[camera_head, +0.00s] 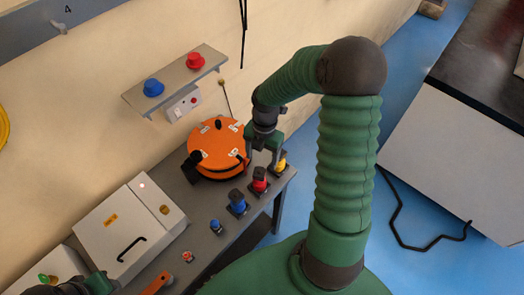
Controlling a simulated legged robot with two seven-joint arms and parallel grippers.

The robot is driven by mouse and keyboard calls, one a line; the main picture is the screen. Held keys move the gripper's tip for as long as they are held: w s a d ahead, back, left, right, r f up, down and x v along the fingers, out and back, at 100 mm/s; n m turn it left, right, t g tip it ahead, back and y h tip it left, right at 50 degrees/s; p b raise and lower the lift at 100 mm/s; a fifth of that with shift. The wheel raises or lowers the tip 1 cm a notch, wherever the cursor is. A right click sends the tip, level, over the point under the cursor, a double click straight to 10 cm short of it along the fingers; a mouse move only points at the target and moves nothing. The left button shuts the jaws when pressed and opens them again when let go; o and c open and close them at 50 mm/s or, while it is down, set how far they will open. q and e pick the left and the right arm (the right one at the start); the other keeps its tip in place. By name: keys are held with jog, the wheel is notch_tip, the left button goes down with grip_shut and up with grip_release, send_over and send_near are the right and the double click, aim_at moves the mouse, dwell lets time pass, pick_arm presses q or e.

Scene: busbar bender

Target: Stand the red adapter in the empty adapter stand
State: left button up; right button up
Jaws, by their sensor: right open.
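A red adapter (260,174) sits upright on a dark square base near the front edge of the grey bench, in a row between a yellow one (281,165) and a blue one (237,199). My right gripper (264,160) points down just above the red and yellow pieces, its fingers apart. I see nothing between its fingers. I cannot make out any stand that is clearly empty. Dark parts at the bottom left seem to be my left arm; its fingers are not clear.
An orange round machine (217,147) stands behind the row. A wall shelf (174,81) holds a blue and a red knob-like piece. A white box (121,238) with a black handle is on the left. Small blue and red pieces lie along the bench front.

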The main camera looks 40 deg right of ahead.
notch_tip(320, 180, up, 3)
jog(key=shift+w+d+r, duration=0.15)
jog(key=shift+r, duration=0.05)
dwell(0.4)
jog(key=s+a+f+m+t+b, duration=0.1)
jog(key=s+a+f+m+b, duration=0.1)
jog(key=a+m, duration=0.5)
jog(key=s+a+f+m+t+h+b, duration=0.1)
jog(key=a+m+b, duration=0.3)
jog(key=a+m, duration=0.4)
jog(key=shift+s+f+m+t, duration=0.55)
jog(key=shift+s+m, duration=0.2)
jog(key=shift+m, duration=2.65)
jog(key=shift+a, duration=0.25)
